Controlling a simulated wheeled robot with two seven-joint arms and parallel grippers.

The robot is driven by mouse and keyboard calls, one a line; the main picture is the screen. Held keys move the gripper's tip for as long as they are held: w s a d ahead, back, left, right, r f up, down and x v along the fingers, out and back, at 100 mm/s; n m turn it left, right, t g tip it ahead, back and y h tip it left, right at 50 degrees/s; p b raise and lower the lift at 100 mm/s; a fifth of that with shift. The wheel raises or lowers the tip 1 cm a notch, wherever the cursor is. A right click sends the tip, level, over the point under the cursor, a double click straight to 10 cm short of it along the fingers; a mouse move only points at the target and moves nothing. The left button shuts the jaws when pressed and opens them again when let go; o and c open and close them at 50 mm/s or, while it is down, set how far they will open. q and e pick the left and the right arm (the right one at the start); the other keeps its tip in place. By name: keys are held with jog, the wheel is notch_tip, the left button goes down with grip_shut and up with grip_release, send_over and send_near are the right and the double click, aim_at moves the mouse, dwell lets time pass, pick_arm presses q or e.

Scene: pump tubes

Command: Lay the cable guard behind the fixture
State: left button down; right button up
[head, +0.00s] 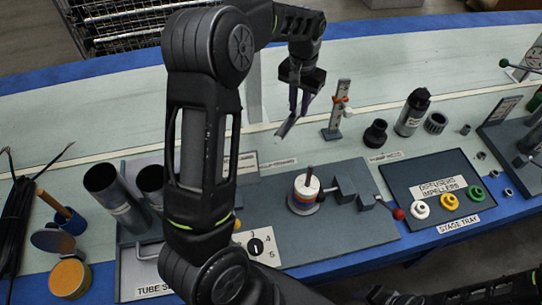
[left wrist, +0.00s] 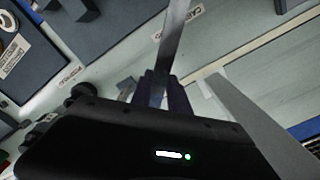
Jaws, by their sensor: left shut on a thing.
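My left gripper (head: 298,98) hangs above the far side of the work area, beyond the fixture. It is shut on a thin grey metal strip, the cable guard (head: 287,127), which slants down below the fingers. In the left wrist view the fingers (left wrist: 162,92) grip the cable guard (left wrist: 175,42), which extends away toward the top edge. The fixture (head: 350,222) is a grey plate with a red, white and blue stack on a post and a small clamp. I cannot tell whether the strip touches the table. My right gripper is not visible; only dark arm parts show at the bottom right.
A small upright stand (head: 337,112) with an orange clip is right of the strip. A black motor cup (head: 375,134) and bottle (head: 411,113) stand farther right, behind the stage tray (head: 398,183). Metal tubes (head: 113,195) are at left. Pale table behind the strip is clear.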

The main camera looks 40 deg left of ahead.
aim_at(271, 153)
pick_arm(q)
notch_tip(271, 153, down, 2)
jog(key=shift+w+b, duration=0.1)
jog(key=shift+b, duration=0.45)
notch_tip(271, 153, down, 14)
jog(key=shift+r, duration=0.1)
jog(key=s+a, duration=0.2)
jog(key=s, duration=0.1)
jog(key=shift+a+r, duration=0.15)
jog(key=shift+a, duration=0.05)
jog(key=shift+s+a, duration=0.1)
jog(key=s+a, duration=0.1)
jog(key=s+a+f+p, duration=0.1)
jog(key=s, duration=0.1)
jog(key=shift+s+a, duration=0.15)
jog(key=shift+a, duration=0.05)
jog(key=shift+f, duration=0.15)
